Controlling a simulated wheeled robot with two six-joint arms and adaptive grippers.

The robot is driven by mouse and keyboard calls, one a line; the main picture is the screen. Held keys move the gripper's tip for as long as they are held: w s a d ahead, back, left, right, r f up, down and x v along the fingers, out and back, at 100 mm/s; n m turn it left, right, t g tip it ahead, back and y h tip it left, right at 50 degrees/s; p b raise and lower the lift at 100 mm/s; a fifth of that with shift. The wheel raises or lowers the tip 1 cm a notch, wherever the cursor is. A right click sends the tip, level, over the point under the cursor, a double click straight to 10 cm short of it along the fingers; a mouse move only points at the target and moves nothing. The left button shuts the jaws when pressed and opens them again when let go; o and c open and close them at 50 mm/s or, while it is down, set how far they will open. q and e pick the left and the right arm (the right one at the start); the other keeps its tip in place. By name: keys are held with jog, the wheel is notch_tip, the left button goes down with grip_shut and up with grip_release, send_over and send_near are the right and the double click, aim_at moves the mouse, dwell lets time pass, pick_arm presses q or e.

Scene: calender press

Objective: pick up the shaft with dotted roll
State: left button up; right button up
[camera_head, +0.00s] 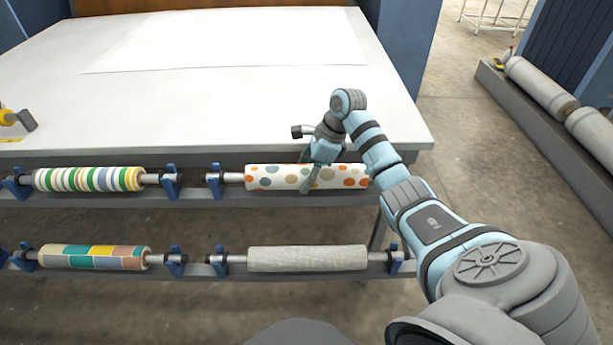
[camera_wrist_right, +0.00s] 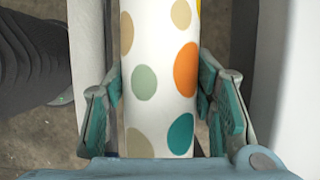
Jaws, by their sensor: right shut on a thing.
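The shaft with dotted roll (camera_head: 275,177) lies level on the upper rack at the table's front, white with orange, teal, grey and tan dots. Its bare left shaft end rests in a blue holder (camera_head: 214,180); its right end is hidden behind my right arm. My right gripper (camera_head: 312,180) reaches down over the roll, right of its middle. In the right wrist view the dotted roll (camera_wrist_right: 160,80) runs between the two teal fingers (camera_wrist_right: 160,110), which are shut on it from both sides. My left gripper is not in view.
A striped roll (camera_head: 88,179) lies to the left on the same rack. A multicoloured checked roll (camera_head: 95,257) and a grey roll (camera_head: 307,258) lie on the lower rack. The white table (camera_head: 230,110) behind bears a large white sheet (camera_head: 240,38).

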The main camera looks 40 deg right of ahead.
aim_at(306, 167)
jog(key=shift+w+r, duration=0.1)
notch_tip(306, 167, up, 9)
jog(key=shift+f+p, duration=0.1)
jog(key=shift+p, duration=0.35)
pick_arm(q)
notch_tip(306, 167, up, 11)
jog(key=p, duration=0.9)
jog(key=shift+p, duration=0.4)
pick_arm(e)
notch_tip(306, 167, up, 11)
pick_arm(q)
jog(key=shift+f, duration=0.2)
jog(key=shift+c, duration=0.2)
